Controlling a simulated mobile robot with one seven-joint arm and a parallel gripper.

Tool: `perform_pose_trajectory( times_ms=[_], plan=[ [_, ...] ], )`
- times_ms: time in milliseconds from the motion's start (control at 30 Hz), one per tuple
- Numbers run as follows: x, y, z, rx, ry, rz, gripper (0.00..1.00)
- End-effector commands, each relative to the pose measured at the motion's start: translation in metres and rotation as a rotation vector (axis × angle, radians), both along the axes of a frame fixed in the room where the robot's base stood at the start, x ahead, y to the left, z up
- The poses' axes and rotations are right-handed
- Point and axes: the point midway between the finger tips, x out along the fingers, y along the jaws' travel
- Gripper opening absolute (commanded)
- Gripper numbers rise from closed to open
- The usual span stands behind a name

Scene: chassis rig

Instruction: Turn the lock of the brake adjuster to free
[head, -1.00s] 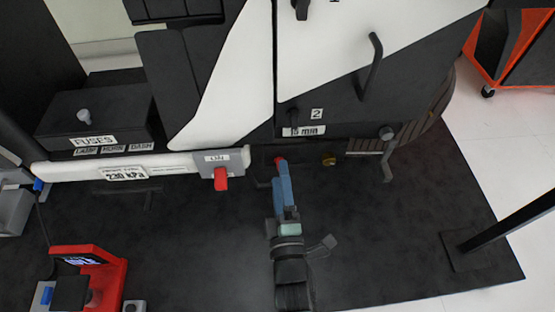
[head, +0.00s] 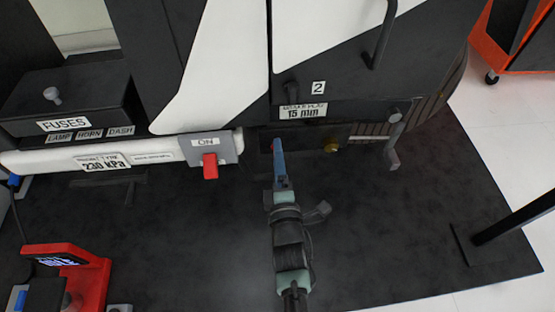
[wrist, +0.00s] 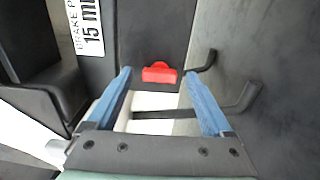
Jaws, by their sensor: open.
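The brake adjuster's dark panel (head: 303,141) is low on the vehicle's side, under a 15 mm label (head: 303,112). A brass knob (head: 331,147) sits at its right. A small red lock (wrist: 160,72) shows on the panel in the wrist view, lying crosswise between my fingertips. In the head view it is almost wholly hidden by my gripper (head: 278,145). My gripper's blue fingers (wrist: 158,78) are open, one on each side of the lock, with gaps and no visible contact. The lock's marking cannot be read.
A red switch handle (head: 210,167) on a grey plate marked ON is left of my gripper. A bent dark lever (head: 392,150) stands at the right. A red device (head: 92,280) is at lower left. A black post (head: 515,218) stands at right. The dark mat between is clear.

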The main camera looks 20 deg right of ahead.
Motion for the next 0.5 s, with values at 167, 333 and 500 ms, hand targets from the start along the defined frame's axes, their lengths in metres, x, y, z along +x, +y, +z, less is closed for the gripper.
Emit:
perform_pose_trajectory(
  times_ms=[167, 333, 500],
  plan=[
    [0.0079, -0.0022, 0.0002, 0.001, 0.0, 0.0, 0.85],
    [0.0082, -0.0024, 0.0008, 0.001, 0.0, 0.0, 0.85],
    [0.008, -0.0023, 0.0006, 0.001, 0.0, 0.0, 0.67]
  ],
)
